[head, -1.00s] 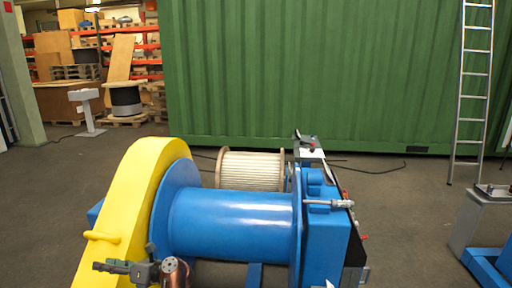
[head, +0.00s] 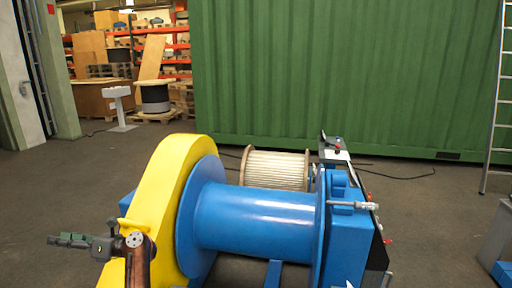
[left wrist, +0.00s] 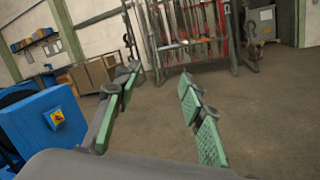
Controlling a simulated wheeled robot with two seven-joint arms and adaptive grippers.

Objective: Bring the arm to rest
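My left gripper (head: 68,240) is at the lower left of the head view, in front of the yellow guard (head: 165,190) of a blue winch drum (head: 255,215). It points left, away from the winch. In the left wrist view its two green-padded fingers (left wrist: 157,100) stand apart with only floor between them, so it is open and empty. Whether it touches the yellow guard cannot be told. My right gripper is not in view.
A wooden cable reel (head: 275,168) stands behind the drum, before a green container (head: 350,80). A ladder (head: 499,100) leans at the right. A blue box (left wrist: 45,125) stands left of my gripper in the wrist view. Open floor (left wrist: 250,100) lies ahead of it.

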